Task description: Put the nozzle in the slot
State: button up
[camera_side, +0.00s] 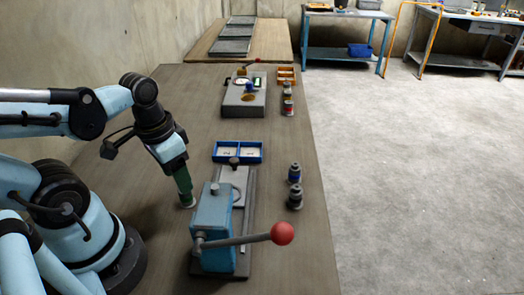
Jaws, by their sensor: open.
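My gripper (187,202) is low over the table on the left of the blue lever machine (211,222), pointing down with its green section (178,175) above it. Its fingers are too small to make out, and I cannot see anything held. Two small cylindrical pieces stand upright right of the machine, one with a blue band (294,174) and a darker one (295,199); either may be the nozzle, but I cannot tell. A blue tray (261,153) with two pale-bottomed compartments lies behind the machine; whether one is the slot is unclear.
The machine's lever ends in a red ball (282,233) sticking out right. A grey fixture (243,101) stands farther back, beside several small cylinders (288,101) and an orange tray (287,71). The brown table (172,88) is clear behind my gripper.

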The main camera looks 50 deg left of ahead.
aim_at(186, 196)
jog(key=shift+f, duration=0.35)
jog(key=shift+w+a+f, duration=0.1)
jog(key=shift+w+f, duration=0.15)
jog(key=shift+f, duration=0.55)
jog(key=shift+w+a+f, duration=0.1)
jog(key=shift+w+f, duration=0.1)
jog(key=shift+f, duration=1.45)
grip_shut()
